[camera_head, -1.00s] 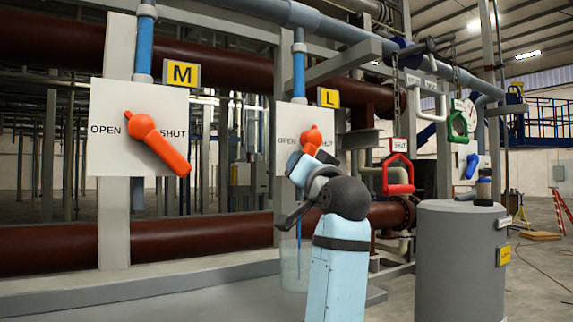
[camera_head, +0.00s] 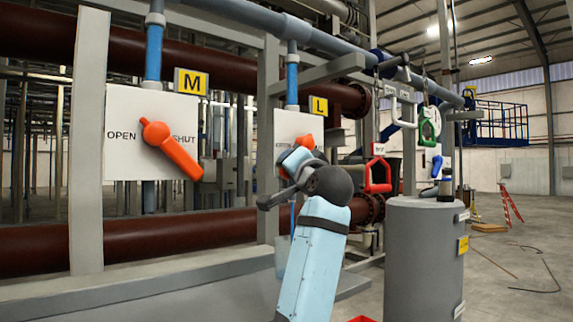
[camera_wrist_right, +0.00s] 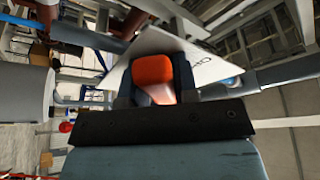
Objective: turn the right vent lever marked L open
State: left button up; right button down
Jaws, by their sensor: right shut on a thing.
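The vent lever marked L (camera_head: 305,139) is orange, on a white plate (camera_head: 286,125) under a yellow L sign (camera_head: 318,106). My right arm hides most of the lever and much of the plate's lettering in the head view. My right gripper (camera_wrist_right: 154,82) is shut on the orange L lever (camera_wrist_right: 152,68), which sits between its dark fingers in the right wrist view. The white plate (camera_wrist_right: 160,42) lies just beyond it there. The lever's exact angle cannot be told. My left gripper is not in view.
Left of it, an orange lever (camera_head: 172,150) under the M sign (camera_head: 190,82) points down right towards SHUT. A grey post (camera_head: 268,140) stands beside the L plate. A grey drum (camera_head: 425,255) and a hanging red handle (camera_head: 378,176) are at right.

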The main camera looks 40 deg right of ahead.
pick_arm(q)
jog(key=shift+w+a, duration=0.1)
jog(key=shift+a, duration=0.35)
pick_arm(e)
jog(key=shift+r+m, duration=0.15)
jog(key=shift+m, duration=0.15)
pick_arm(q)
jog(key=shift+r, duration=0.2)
pick_arm(e)
jog(key=c, duration=0.9)
grip_release()
jog(key=shift+s+a, duration=0.1)
jog(key=shift+s, duration=0.05)
pick_arm(q)
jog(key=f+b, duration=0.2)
jog(key=b, duration=0.1)
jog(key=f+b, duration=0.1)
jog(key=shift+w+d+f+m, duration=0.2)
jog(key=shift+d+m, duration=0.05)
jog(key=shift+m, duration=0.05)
pick_arm(e)
jog(key=v, duration=1.3)
jog(key=shift+s+a, duration=0.1)
jog(key=shift+s, duration=0.15)
